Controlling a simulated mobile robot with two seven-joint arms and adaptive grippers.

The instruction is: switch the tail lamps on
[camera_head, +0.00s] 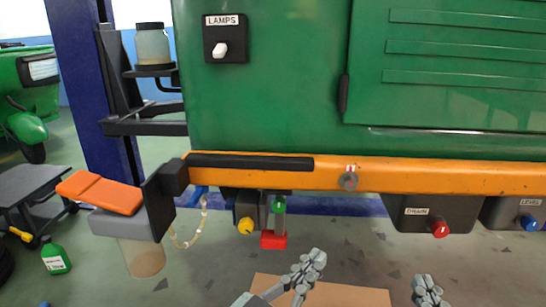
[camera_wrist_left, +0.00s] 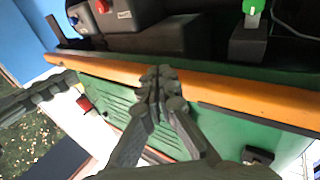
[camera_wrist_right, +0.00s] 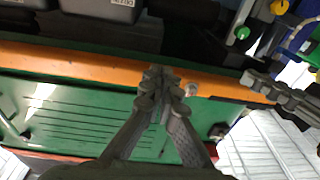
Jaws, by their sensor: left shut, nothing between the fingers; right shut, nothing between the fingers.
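The lamp switch (camera_head: 221,50) is a white toggle on a black plate labelled LAMPS, at the upper left of the green body panel in the head view. Its lever seems to point downward. A black box low in the left wrist view (camera_wrist_left: 258,155) looks like the same switch plate. My left gripper (camera_head: 312,259) is shut and empty, below the orange bumper and well below the switch. My right gripper (camera_head: 427,284) is shut and empty, lower and further right. Both are apart from the switch. No tail lamps can be made out.
The orange bumper (camera_head: 430,175) crosses between my grippers and the switch. A bracket with a jar (camera_head: 152,45) stands left of the panel. An orange-topped grey box (camera_head: 120,222) juts out at lower left. Red and blue knobs sit under the bumper at right. The air before the panel is clear.

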